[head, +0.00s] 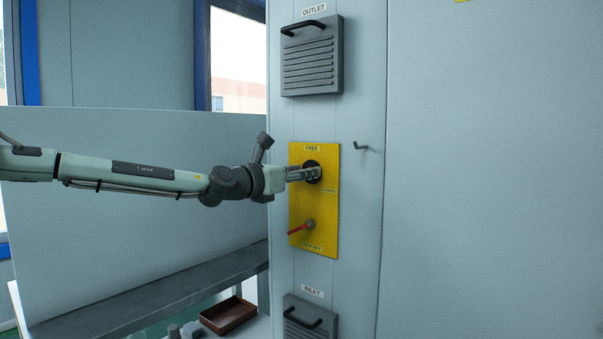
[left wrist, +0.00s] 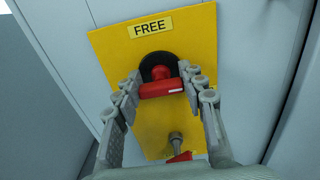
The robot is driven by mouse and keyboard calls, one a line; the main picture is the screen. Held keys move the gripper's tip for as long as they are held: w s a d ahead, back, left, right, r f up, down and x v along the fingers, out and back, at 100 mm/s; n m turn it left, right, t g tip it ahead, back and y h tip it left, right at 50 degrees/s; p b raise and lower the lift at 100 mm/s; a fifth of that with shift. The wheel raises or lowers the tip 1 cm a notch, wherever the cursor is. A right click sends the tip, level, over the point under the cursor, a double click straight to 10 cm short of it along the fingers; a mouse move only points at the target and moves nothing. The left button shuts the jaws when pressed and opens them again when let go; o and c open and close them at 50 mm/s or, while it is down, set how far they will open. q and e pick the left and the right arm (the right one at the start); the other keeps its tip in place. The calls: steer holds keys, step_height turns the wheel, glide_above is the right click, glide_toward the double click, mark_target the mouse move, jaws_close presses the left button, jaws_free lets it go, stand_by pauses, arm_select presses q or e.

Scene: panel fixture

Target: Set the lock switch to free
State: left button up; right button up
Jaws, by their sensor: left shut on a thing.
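The lock switch is a red handle (left wrist: 163,88) on a round black base (left wrist: 158,62), mounted on a yellow plate (head: 323,232). A FREE label (head: 313,148) sits above it. In the left wrist view the red handle lies crosswise, with a white mark near its right end. My left gripper (head: 311,174) is shut on the handle, one finger at each end. In the head view the fingers hide most of the switch. Another label at the plate's right is too small to read. My right gripper is not in view.
Below the switch, a grey knob with a red lever (head: 299,229) sticks out of the plate. A small hook (head: 359,146) is at the right. The OUTLET vent (head: 312,65) is above and the INLET vent (head: 309,322) below. A brown tray (head: 228,315) stands lower left.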

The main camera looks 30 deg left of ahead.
arm_select(q)
steer(key=shift+c, duration=1.3)
